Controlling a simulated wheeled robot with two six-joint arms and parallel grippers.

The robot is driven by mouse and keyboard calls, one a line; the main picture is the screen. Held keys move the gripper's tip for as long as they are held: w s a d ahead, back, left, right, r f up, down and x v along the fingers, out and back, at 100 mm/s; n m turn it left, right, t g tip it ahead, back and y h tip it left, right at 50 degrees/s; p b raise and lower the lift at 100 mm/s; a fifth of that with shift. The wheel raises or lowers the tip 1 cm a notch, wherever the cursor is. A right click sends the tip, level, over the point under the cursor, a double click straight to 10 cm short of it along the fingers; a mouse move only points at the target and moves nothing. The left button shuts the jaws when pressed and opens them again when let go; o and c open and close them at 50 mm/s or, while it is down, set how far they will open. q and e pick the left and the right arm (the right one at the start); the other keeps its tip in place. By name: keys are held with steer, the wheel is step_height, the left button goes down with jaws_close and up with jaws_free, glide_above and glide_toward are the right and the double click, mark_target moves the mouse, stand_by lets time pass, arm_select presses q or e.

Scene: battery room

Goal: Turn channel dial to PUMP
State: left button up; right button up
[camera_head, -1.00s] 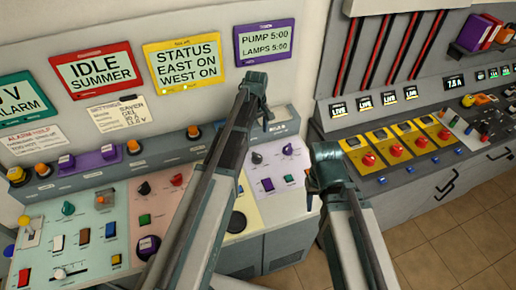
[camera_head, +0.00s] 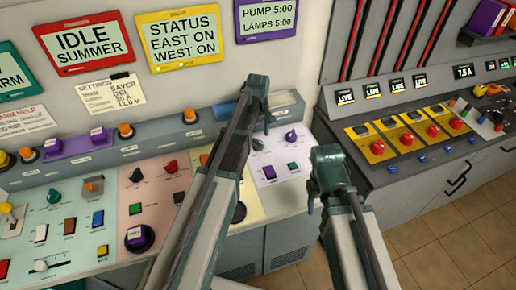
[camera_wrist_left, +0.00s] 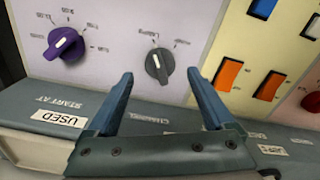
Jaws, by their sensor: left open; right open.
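The channel dial is a dark grey knob on the lilac panel, near my left gripper in the head view (camera_head: 257,144). It also shows in the left wrist view, where the dial (camera_wrist_left: 160,68) stands above an edge label reading CHANNEL. Its white mark points up, slightly left; the small words around it are too blurred to read surely. My left gripper (camera_wrist_left: 160,75) is open, its fingertips apart on either side of the dial in that view; contact cannot be told. My right gripper (camera_head: 312,204) hangs to the right, in front of the console, away from the dial.
A purple dial (camera_wrist_left: 63,43) sits beside the channel dial, above a START AT label. Orange rocker switches (camera_wrist_left: 228,74) are on the yellow panel to the right. A grey side console (camera_head: 420,150) with red knobs stands at right. Tiled floor is open at lower right.

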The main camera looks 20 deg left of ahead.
mark_target(258, 141)
arm_select(q)
steer(key=shift+f+b, duration=1.35)
steer(key=shift+f, duration=0.6)
arm_select(e)
steer(key=shift+f, duration=1.95)
arm_select(q)
steer(key=shift+r, duration=0.1)
steer(key=c, duration=1.4)
